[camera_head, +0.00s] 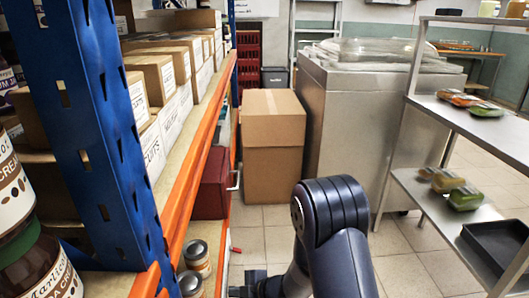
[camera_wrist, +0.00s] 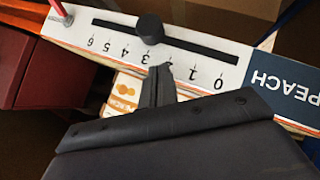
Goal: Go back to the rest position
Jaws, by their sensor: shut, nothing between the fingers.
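My gripper (camera_wrist: 160,72) is shut and empty in the wrist view, its dark fingers together just below a white numbered strip (camera_wrist: 120,45). A black slider knob (camera_wrist: 149,28) sits in the strip's dark slot, just above the fingertips and near the 3 and 4. I cannot tell if the fingers touch the strip. In the head view my arm bends down at the bottom centre, and part of my gripper (camera_head: 246,291) shows at the lower edge beside the orange shelf beam.
The blue and orange rack (camera_head: 97,110) with boxes and jars stands close on the left. A cardboard box (camera_head: 272,150) and a steel cabinet (camera_head: 340,130) stand ahead. A metal shelf (camera_head: 470,130) with packed food is at right. Tiled floor (camera_head: 405,245) is clear between.

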